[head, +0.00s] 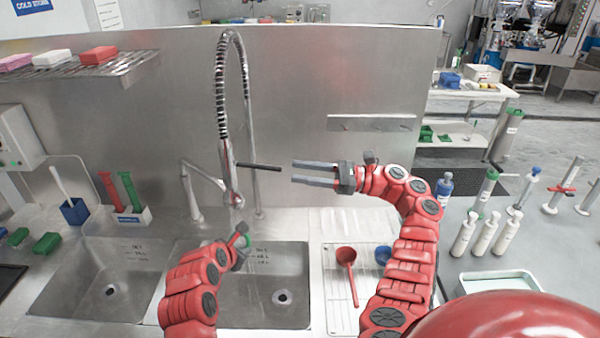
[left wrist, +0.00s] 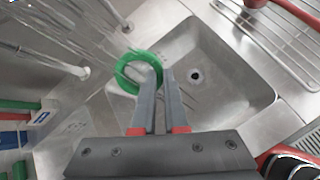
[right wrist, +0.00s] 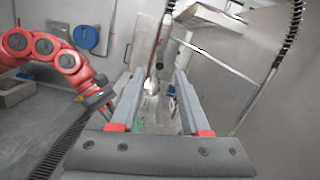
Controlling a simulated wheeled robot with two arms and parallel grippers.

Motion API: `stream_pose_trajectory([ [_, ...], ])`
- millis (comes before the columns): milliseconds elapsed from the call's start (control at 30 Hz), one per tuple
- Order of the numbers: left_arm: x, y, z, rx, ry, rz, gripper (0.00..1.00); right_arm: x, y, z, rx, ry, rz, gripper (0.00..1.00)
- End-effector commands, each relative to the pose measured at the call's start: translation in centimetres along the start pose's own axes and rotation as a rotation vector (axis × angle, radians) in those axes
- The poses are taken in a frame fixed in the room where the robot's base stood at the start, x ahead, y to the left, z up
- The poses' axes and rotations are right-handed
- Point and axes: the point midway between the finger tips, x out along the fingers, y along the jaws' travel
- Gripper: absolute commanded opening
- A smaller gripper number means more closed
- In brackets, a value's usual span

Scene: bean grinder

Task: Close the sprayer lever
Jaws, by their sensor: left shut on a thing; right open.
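The sprayer (head: 231,185) hangs from a coiled spring hose above the sinks. Its dark lever (head: 260,167) sticks out to the right, roughly level. My right gripper (head: 297,173) is open and empty, to the right of the lever's tip and apart from it. My left gripper (head: 241,240) is low over the right sink, shut on the wall of a green ring-shaped item (left wrist: 122,72). The arm partly hides this item in the head view.
A second faucet (head: 190,195) stands left of the sprayer. The right sink (head: 283,275) lies below, beside a wire rack (head: 335,260) with a red ladle (head: 346,258) and a blue cup (head: 383,255). Bottles (head: 465,232) stand on the right counter. Open space separates lever and right gripper.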

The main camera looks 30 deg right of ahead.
Motion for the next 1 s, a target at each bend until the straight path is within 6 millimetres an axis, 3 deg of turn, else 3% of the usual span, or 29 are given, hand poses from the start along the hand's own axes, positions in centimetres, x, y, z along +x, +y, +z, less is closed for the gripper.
stream_pose_trajectory([
  [100,0.0,0.0,0.0,0.0,0.0,0.0,0.0,0.0,0.0,0.0,0.0,0.0,0.0,0.46],
  [233,0.0,0.0,0.0,0.0,0.0,0.0,0.0,-0.3,0.3,-1.1,0.047,-0.025,-0.004,0.23],
  [367,0.0,0.0,0.0,0.0,0.0,0.0,0.0,-1.4,1.7,-4.6,0.209,-0.122,-0.018,0.0],
  [500,0.0,0.0,0.0,0.0,0.0,0.0,0.0,-2.5,3.1,-7.6,0.349,-0.212,-0.039,0.0],
  [667,0.0,0.0,0.0,0.0,0.0,0.0,0.0,-2.2,3.6,-8.5,0.395,-0.242,-0.046,0.0],
  [767,0.0,0.0,0.0,0.0,0.0,0.0,0.0,-1.0,3.4,-8.1,0.393,-0.243,-0.046,0.0],
  [1000,0.0,0.0,0.0,0.0,0.0,0.0,0.0,3.8,3.0,-7.0,0.392,-0.243,-0.045,0.0],
])
